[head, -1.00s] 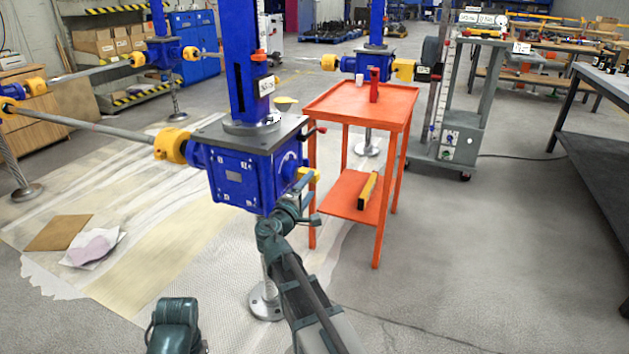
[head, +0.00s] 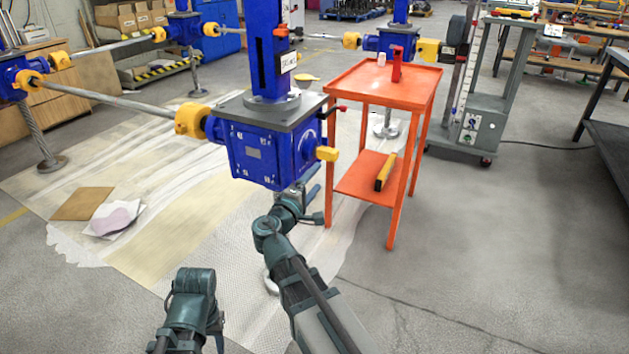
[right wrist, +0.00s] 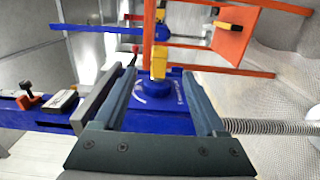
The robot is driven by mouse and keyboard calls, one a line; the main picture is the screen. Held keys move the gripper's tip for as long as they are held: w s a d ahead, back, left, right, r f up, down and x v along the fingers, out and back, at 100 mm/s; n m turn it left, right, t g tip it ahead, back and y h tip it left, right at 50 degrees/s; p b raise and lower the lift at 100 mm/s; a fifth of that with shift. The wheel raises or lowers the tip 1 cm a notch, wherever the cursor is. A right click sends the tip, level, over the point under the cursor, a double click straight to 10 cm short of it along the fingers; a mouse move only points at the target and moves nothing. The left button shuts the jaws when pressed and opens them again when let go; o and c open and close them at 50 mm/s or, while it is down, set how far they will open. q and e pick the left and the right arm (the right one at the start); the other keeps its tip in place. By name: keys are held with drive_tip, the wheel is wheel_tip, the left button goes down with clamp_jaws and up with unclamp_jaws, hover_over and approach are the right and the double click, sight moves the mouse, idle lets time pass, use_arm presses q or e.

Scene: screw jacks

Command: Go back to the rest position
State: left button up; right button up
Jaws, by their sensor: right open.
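The near screw jack (head: 262,150) is a blue gearbox with a tall blue column and a grey top plate. A yellow shaft cap (head: 327,153) sticks out on its right side. In the head view my right gripper (head: 312,184) is just below this cap, by the gearbox's lower right corner, and apart from the cap. In the right wrist view my right gripper (right wrist: 160,88) is open, with nothing held between its fingers. The blue gearbox (right wrist: 150,118) and yellow cap (right wrist: 159,60) show beyond and between the fingers.
An orange cart (head: 385,88) stands close right of the jack, with a red item (head: 397,65) on top and a yellow level (head: 385,172) on its lower shelf. A dark bench (head: 608,140) is at the right. Floor at the lower right is clear.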

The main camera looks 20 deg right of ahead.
drive_tip(key=s+a+f+m+g+y+p, duration=0.2)
drive_tip(key=s+a+f+m+g+y, duration=0.2)
drive_tip(key=s+a+f+g+y, duration=1.25)
drive_tip(key=s+a+r+t+h+p, duration=0.1)
drive_tip(key=s+a+r+p, duration=0.1)
drive_tip(key=r+p, duration=0.9)
drive_tip(key=s+a+r+t+h+p, duration=0.1)
drive_tip(key=s+a+r+t+p, duration=0.1)
drive_tip(key=r+p, duration=0.9)
drive_tip(key=s+a+r+t+h+p, duration=0.1)
drive_tip(key=a+r+h+p, duration=0.1)
drive_tip(key=r+p, duration=1)
drive_tip(key=p, duration=0.3)
drive_tip(key=shift+s+a+t+p, duration=0.25)
drive_tip(key=shift+s+t+p, duration=0.05)
drive_tip(key=shift+s+t, duration=0.1)
